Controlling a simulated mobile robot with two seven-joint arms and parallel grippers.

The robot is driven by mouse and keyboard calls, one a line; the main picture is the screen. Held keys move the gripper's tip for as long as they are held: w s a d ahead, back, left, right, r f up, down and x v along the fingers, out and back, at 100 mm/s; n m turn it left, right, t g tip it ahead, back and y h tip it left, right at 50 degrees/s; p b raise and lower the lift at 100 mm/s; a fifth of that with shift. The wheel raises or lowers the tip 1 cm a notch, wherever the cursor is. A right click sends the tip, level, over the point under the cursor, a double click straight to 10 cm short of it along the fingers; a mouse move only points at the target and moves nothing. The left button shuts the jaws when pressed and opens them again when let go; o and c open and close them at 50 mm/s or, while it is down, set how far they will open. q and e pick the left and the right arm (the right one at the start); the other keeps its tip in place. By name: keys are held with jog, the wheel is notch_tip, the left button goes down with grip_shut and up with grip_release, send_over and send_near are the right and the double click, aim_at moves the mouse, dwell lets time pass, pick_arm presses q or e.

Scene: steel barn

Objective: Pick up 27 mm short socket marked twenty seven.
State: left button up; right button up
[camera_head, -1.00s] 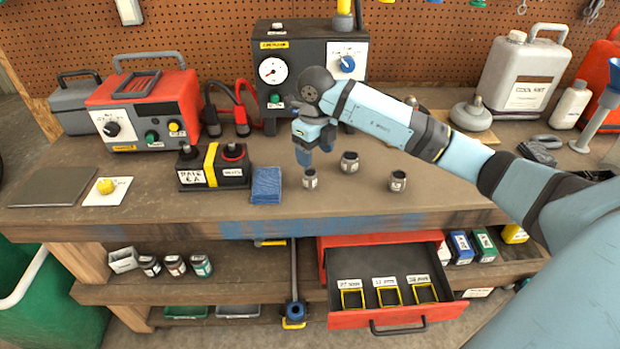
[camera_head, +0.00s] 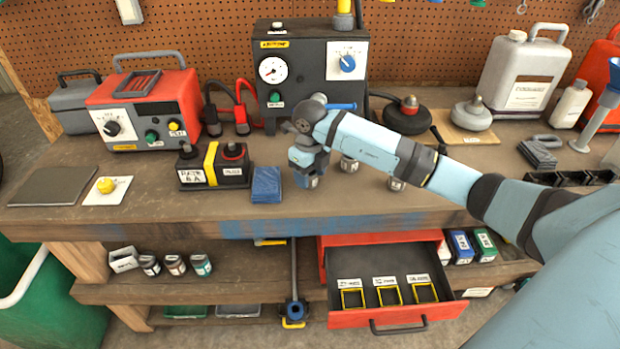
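Three short metal sockets stand on the workbench (camera_head: 240,208). The left socket (camera_head: 307,182) is partly hidden under my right gripper (camera_head: 304,172), which reaches down over it from above. The fingers are at the socket's upper part, but I cannot tell whether they grip it. The middle socket (camera_head: 349,165) stands just right of the gripper, partly covered by my arm. The right socket (camera_head: 396,184) stands below my forearm, its top partly covered. The size marks are too small to read. My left gripper is out of view.
A blue cloth (camera_head: 266,186) lies just left of the gripper, beside a black battery-like block (camera_head: 214,168). A gauge box (camera_head: 292,72) stands behind. The open red drawer (camera_head: 398,316) below holds three yellow-framed labelled slots. The bench front is clear.

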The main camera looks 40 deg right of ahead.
jog(key=c, duration=0.7)
jog(key=shift+c, duration=0.2)
jog(key=shift+r, duration=0.15)
